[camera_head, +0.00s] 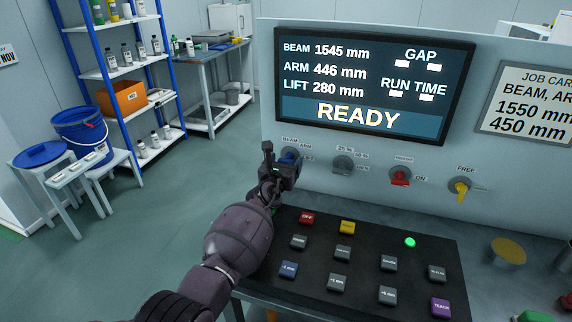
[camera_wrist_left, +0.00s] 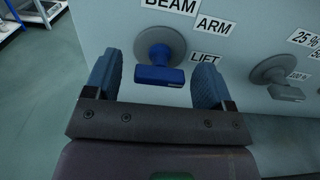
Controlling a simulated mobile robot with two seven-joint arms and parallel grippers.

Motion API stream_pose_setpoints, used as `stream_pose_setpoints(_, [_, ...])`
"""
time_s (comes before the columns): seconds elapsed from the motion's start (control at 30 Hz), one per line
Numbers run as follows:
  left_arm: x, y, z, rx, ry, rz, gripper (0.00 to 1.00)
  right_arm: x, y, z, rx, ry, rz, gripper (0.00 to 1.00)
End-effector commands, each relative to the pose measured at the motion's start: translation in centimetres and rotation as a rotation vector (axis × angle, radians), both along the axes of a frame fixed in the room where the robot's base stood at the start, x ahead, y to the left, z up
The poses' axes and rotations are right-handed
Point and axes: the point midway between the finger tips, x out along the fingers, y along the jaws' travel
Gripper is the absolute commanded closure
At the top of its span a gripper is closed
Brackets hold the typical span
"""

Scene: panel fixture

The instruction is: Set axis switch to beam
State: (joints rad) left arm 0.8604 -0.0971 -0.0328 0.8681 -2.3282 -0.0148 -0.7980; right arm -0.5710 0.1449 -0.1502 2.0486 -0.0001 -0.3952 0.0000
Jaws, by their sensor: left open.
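The axis switch is a blue knob on a grey round base (camera_wrist_left: 160,50), with labels BEAM above, ARM at upper right and LIFT at right. Its blue handle (camera_wrist_left: 160,75) lies nearly level, with a white mark toward its right, LIFT-side end. In the head view the switch (camera_head: 291,154) is partly hidden by my gripper. My left gripper (camera_head: 280,164) is open in front of it. In the left wrist view the blue finger pads of that gripper (camera_wrist_left: 155,66) stand on either side of the handle, with gaps; contact is not visible. My right gripper is not in view.
The display (camera_head: 372,85) reads BEAM 1545, ARM 446, LIFT 280 mm, READY. A grey percent knob (camera_head: 343,164), red knob (camera_head: 400,177) and yellow knob (camera_head: 461,190) sit rightward. A black button panel (camera_head: 360,260) lies below. A job card (camera_head: 530,103) hangs right.

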Motion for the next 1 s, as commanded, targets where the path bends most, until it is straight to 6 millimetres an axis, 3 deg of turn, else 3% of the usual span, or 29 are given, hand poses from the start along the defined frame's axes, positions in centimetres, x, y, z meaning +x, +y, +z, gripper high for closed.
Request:
stream_pose_setpoints(0.5, [0.84, -0.33, 0.05, -0.001, 0.000, 0.000, 0.25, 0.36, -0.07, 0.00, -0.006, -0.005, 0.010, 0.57])
stream_pose_setpoints(0.8, [0.82, -0.31, 0.02, -0.001, 0.000, 0.000, 0.71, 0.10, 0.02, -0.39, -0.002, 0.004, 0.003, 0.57])
stream_pose_setpoints(1.0, [0.83, -0.30, 0.01, -0.012, 0.004, 0.000, 0.73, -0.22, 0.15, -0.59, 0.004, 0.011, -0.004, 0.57])
